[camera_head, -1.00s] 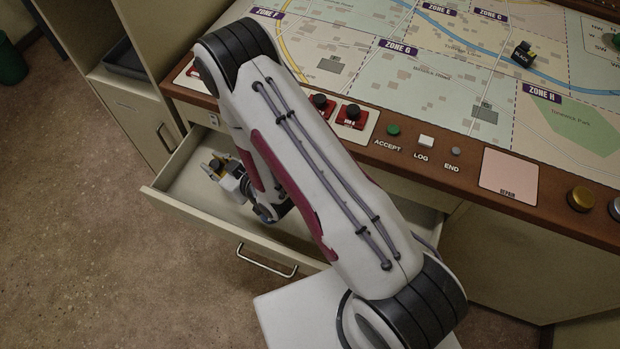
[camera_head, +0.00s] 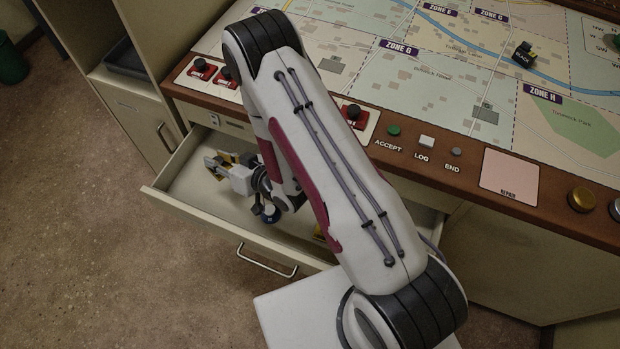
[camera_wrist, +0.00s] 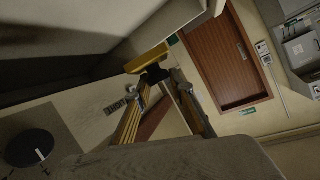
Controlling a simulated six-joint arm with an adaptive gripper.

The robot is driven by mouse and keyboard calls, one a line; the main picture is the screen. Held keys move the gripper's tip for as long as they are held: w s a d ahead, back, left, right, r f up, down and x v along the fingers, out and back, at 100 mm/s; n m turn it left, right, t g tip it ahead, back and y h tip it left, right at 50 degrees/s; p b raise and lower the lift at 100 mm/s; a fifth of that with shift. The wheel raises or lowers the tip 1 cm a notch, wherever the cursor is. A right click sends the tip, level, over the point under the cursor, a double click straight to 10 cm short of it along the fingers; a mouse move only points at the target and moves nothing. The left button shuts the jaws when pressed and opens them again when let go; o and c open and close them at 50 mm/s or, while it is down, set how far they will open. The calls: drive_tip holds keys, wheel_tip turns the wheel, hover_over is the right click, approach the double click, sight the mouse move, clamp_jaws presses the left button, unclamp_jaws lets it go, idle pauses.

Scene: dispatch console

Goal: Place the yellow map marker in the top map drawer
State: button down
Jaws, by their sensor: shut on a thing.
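The yellow map marker (camera_wrist: 148,60) shows in the wrist view as a yellow bar with a dark part below it, between my fingertips. My gripper (camera_wrist: 160,76) is shut on it. In the head view my gripper (camera_head: 214,164) is over the left part of the open top map drawer (camera_head: 185,200), pointing left. I cannot tell how far above the drawer floor it is. The marker is hard to make out there. A small yellow thing (camera_head: 318,232) shows in the drawer beside my arm, mostly hidden; I cannot tell what it is.
The console edge with red switches (camera_head: 352,117) and the map (camera_head: 440,60) lies behind the drawer. A black marker (camera_head: 523,52) stands on the map. A cabinet (camera_head: 130,105) stands at the left. My arm hides the drawer's middle.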

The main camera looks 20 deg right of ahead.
drive_tip(key=shift+f, duration=0.1)
drive_tip(key=shift+f, duration=2.8)
drive_tip(key=shift+f, duration=0.1)
drive_tip(key=shift+f, duration=2)
drive_tip(key=shift+f, duration=0.6)
drive_tip(key=c, duration=1.8)
unclamp_jaws()
drive_tip(key=shift+o, duration=0.2)
drive_tip(key=shift+r, duration=0.2)
